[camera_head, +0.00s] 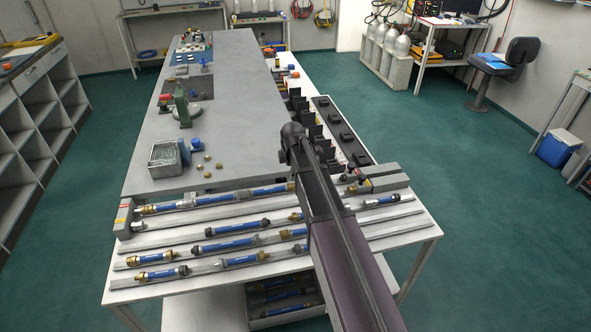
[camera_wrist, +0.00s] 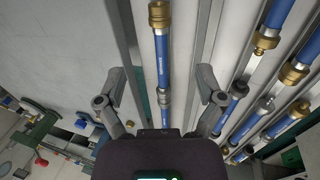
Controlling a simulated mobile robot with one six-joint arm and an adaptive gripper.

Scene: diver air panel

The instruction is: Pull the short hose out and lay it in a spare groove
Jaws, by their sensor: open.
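Blue hoses with brass and dark end fittings lie in parallel grooves at the front of the bench. In the back groove a blue hose (camera_head: 264,190) lies in line with another blue hose (camera_head: 176,207); I cannot tell for certain which is the short one. In the wrist view a blue hose (camera_wrist: 162,55) with a brass end runs between my gripper's (camera_wrist: 166,76) spread fingers and meets a grey coupling (camera_wrist: 164,95). The fingers are open, one each side, apart from it. In the head view my arm hides the gripper. The front grooves (camera_head: 390,215) have bare stretches at right.
A grey end block (camera_head: 125,217) stands at the back groove's left end, and grey blocks (camera_head: 380,183) at its right. Behind the grooves are a wire basket (camera_head: 168,158), small brass pieces (camera_head: 208,167) and a green press (camera_head: 182,108). Black holders (camera_head: 342,120) line the bench's right side.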

